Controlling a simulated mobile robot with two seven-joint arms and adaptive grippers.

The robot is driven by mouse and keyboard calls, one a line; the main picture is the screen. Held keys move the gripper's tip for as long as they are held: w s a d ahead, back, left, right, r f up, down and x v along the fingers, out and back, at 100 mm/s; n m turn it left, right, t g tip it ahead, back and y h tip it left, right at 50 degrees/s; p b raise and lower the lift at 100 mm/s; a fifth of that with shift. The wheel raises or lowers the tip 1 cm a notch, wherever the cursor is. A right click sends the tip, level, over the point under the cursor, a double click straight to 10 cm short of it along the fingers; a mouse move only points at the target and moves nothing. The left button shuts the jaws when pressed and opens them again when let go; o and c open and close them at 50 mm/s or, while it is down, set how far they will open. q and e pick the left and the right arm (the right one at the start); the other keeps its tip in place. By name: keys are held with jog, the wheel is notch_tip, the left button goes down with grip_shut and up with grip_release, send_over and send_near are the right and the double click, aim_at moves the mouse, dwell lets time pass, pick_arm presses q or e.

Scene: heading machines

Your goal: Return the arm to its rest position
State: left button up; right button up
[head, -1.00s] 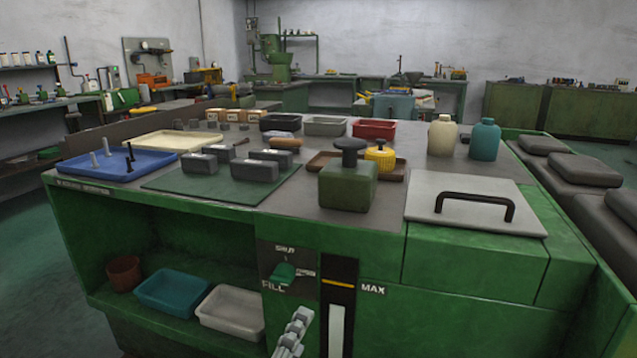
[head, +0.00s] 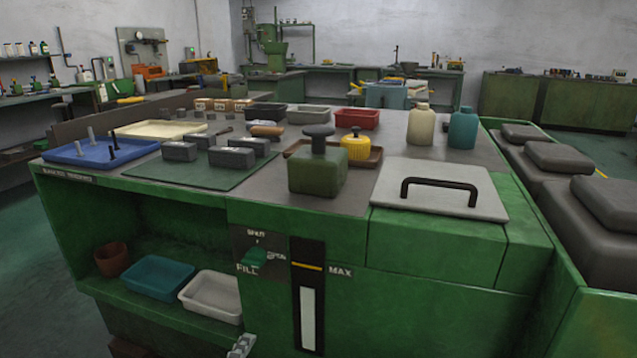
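A small light-grey piece of my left gripper (head: 242,347) shows at the bottom edge, left of the middle, in front of the green machine cabinet (head: 400,320). It is low, below the green selector knob (head: 254,258) and near the white bin on the lower shelf. Most of it is cut off by the frame, so I cannot tell whether it is open or shut. Nothing held shows. My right gripper is out of view.
The cabinet top carries a blue tray (head: 70,156), grey blocks on a green mat (head: 170,172), a green block with a black knob (head: 318,175) and a handled lid (head: 400,210). Teal (head: 158,279) and white (head: 212,298) bins sit on the shelf. Dark cushions line the right.

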pick_arm(q)
jog(key=s+a+f+n+g+y, duration=0.1)
jog(key=a+f+n+g+y, duration=0.3)
jog(key=a+f, duration=0.8)
jog(key=s+a+f+n+g+y, duration=0.25)
jog(key=s+a+f+n, duration=0.35)
jog(key=s+a+f, duration=0.45)
jog(key=s+a+f+n+g+y, duration=0.1)
jog(key=s+a+f+n+g, duration=0.45)
jog(key=a, duration=0.85)
jog(key=s+d+f+n+h, duration=0.1)
jog(key=d+f, duration=0.3)
jog(key=d, duration=0.7)
jog(key=s+d+f+n+h, duration=0.2)
jog(key=s+d+f+h, duration=0.1)
jog(key=d, duration=0.8)
jog(key=shift+s+f, duration=0.55)
jog(key=shift+s, duration=0.05)
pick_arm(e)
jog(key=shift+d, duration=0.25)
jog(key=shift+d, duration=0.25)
